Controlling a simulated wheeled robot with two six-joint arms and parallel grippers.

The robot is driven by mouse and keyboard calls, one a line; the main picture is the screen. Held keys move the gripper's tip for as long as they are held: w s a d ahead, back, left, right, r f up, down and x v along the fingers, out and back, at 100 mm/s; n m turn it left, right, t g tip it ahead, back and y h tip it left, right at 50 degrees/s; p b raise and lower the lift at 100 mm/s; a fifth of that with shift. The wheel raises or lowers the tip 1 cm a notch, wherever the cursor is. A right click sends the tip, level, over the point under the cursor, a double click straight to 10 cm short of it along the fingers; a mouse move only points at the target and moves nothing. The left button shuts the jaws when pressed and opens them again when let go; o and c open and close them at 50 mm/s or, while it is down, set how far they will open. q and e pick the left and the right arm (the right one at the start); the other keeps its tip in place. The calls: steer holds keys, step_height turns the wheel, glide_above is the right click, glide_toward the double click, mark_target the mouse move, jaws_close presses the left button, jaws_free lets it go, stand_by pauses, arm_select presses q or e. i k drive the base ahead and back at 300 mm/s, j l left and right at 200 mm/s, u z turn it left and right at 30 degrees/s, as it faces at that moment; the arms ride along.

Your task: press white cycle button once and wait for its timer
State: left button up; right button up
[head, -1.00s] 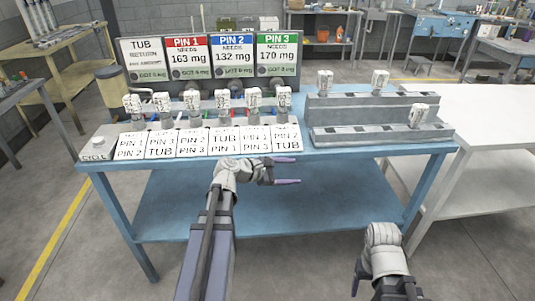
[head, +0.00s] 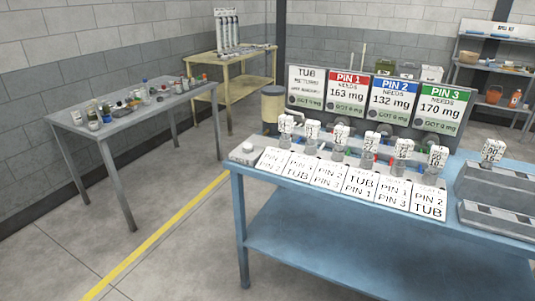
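The white cycle button (head: 248,147) sits on a small grey box at the left front corner of the blue table (head: 300,235). It stands left of the row of white label cards (head: 318,175). Nothing touches the button. Several small white-topped valves (head: 340,136) stand behind the cards. The sign boards read TUB (head: 306,88), PIN 1 163 mg (head: 348,93), PIN 2 132 mg (head: 391,98) and PIN 3 170 mg (head: 440,107), each with a small GOT line too small to read surely. Neither of my grippers shows in the head view now.
A grey table (head: 130,108) with many small bottles and parts stands at the left. A yellow table (head: 236,85) is behind it. Grey racks (head: 495,190) sit at the table's right end. Open floor with a yellow line (head: 165,240) lies left of the blue table.

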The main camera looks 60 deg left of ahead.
mark_target(246, 147)
steer(key=i+l, duration=0.2)
steer(key=i, duration=0.3)
steer(key=u, duration=2.45)
